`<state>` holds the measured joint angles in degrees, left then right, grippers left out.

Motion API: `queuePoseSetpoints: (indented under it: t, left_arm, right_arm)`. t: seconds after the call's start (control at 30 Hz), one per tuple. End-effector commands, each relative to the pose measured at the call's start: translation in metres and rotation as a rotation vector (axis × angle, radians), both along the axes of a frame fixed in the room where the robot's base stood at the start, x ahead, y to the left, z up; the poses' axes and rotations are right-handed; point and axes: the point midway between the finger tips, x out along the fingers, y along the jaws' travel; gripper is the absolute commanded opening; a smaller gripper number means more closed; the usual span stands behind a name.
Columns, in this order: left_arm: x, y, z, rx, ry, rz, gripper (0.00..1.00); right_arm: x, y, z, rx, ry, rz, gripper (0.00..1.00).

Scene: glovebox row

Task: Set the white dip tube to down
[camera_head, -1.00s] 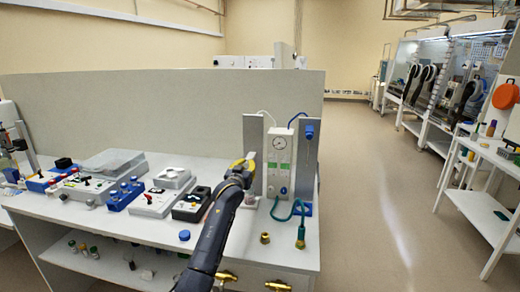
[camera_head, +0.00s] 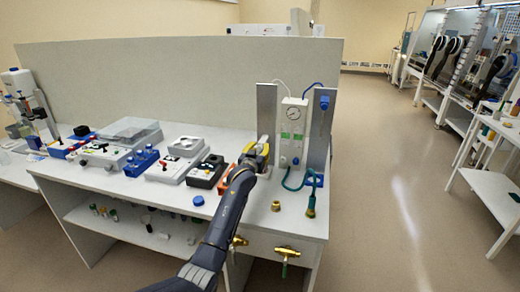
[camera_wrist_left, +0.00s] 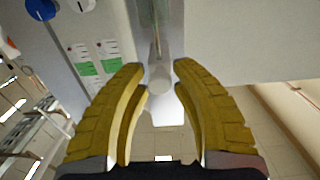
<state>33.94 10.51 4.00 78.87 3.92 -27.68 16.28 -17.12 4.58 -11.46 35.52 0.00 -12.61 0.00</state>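My left gripper (camera_head: 262,147), with yellow padded fingers, is in front of the left grey upright plate (camera_head: 265,108) on the bench. In the left wrist view my left gripper (camera_wrist_left: 160,80) is open, with a gap between its fingertips. A pale round-ended piece (camera_wrist_left: 159,80), seemingly the white dip tube, shows in that gap below a thin rod; I see no clear contact with the fingers. A thin white line (camera_head: 283,82) arches from the plate to the gauge box (camera_head: 292,130). My right gripper is not in view.
A right upright plate (camera_head: 321,125) carries a blue piece (camera_head: 324,102). A green hose (camera_head: 290,185) runs to a brass fitting (camera_head: 311,206) on the bench. Several boxes and a blue cap (camera_head: 198,200) are to the left. A back panel (camera_head: 170,90) stands behind.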

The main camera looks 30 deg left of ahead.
Motion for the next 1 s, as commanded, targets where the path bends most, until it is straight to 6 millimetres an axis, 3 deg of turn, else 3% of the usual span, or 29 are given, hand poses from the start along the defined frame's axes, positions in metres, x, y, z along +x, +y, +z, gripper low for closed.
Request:
queuePoseSetpoints:
  t: [0.13, 0.57, 1.0]
  left_arm:
    - [0.0, 0.0, 0.0, 0.0, 0.0, 0.0, 0.44]
    - [-0.009, -0.002, 0.0, -0.001, -0.001, 0.0, 0.44]
    - [-0.074, -0.013, 0.0, 0.0, -0.001, 0.0, 0.44]
  right_arm:
    - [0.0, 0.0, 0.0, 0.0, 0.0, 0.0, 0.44]
    - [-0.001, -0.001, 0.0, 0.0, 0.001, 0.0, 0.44]
    - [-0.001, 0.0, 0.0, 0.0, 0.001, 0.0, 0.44]
